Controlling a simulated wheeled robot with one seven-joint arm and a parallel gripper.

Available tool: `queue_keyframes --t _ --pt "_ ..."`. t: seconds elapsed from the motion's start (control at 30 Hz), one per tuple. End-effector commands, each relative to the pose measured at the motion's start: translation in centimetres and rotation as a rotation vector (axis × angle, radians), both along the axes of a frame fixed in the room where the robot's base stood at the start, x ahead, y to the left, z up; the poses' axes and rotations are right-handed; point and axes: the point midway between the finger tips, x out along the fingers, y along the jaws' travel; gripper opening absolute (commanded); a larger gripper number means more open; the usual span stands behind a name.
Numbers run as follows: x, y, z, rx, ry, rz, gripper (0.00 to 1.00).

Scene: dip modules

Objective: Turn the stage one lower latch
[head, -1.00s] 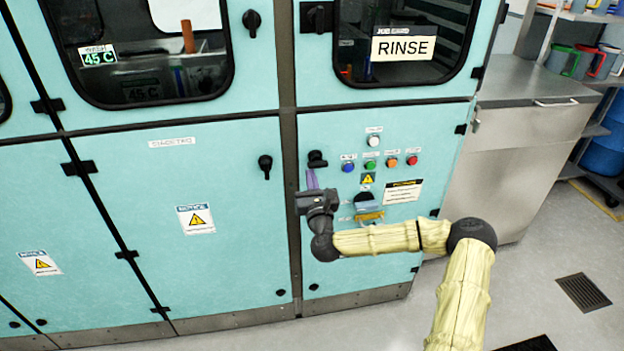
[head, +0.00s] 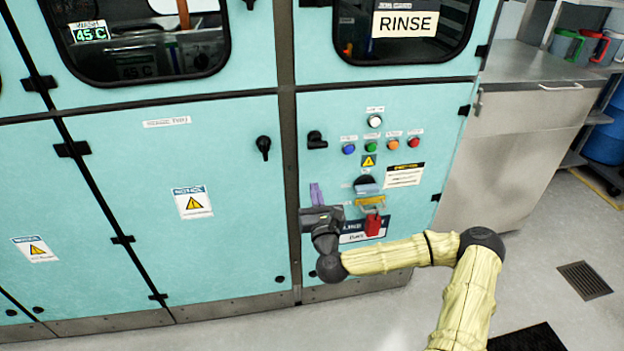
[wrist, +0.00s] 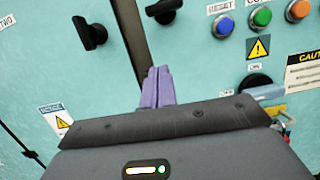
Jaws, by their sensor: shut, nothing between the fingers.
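A black latch (head: 316,140) sits at the upper left of the right lower panel, its handle lying sideways and pointing right. It also shows at the top of the wrist view (wrist: 163,10). I cannot read a stage name for this panel. My gripper (head: 316,192) has purple fingers, pressed together and empty, pointing up at the panel below this latch with a gap between. In the wrist view the fingertips (wrist: 157,76) appear below the latch. The left lower door has another black latch (head: 263,147), hanging upright; its label seems to end in "TWO" in the wrist view.
Right of the latch are several coloured buttons, including a blue one (head: 348,149) and a red one (head: 414,142). Below them are a yellow bracket (head: 371,203) and a red tag (head: 373,225), near my forearm. A steel cabinet (head: 515,150) stands at right; the floor before it is open.

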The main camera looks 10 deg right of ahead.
Motion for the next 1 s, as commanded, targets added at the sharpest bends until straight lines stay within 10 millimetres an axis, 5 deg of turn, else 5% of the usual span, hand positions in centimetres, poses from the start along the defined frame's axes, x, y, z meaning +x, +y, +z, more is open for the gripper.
queue_keyframes --t 0.23,0.77,1.0 --pt "-2.7 -0.1 -0.6 0.001 -0.001 -0.001 0.0" --pt "-2.8 0.8 -0.7 -0.016 0.002 0.02 0.0" --pt "-3.7 6.0 -2.5 -0.349 0.052 0.195 0.0"
